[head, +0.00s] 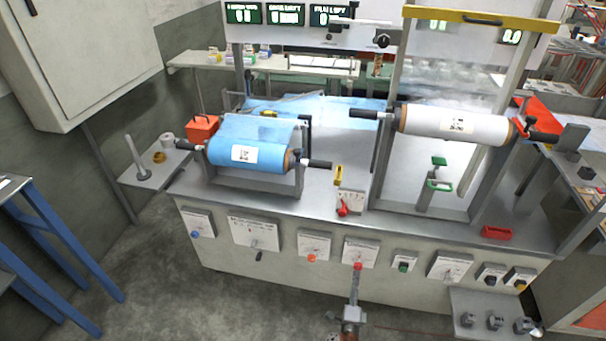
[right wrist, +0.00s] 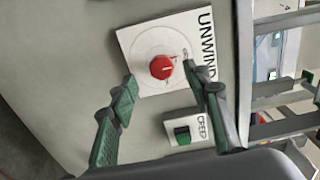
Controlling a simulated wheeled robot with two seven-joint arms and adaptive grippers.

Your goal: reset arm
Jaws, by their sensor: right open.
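My right gripper (head: 354,287) comes up from the bottom of the head view, in front of the machine's front panel. In the right wrist view my right gripper (right wrist: 160,73) is open, with one green-padded finger on each side of a red knob (right wrist: 162,67). The knob sits on a white plate (right wrist: 150,35) marked UNWIND; I see gaps between knob and fingers, and nothing is held. The red knob also shows in the head view (head: 358,266), just above the gripper. My left gripper is not in view.
A green button (right wrist: 182,135) on a CREEP plate is close to the right finger. Other knobs line the front panel (head: 290,283). A blue film roll (head: 220,155) and a white roll (head: 455,124) stand above. A blue-legged table (head: 45,225) is at left; the floor between is clear.

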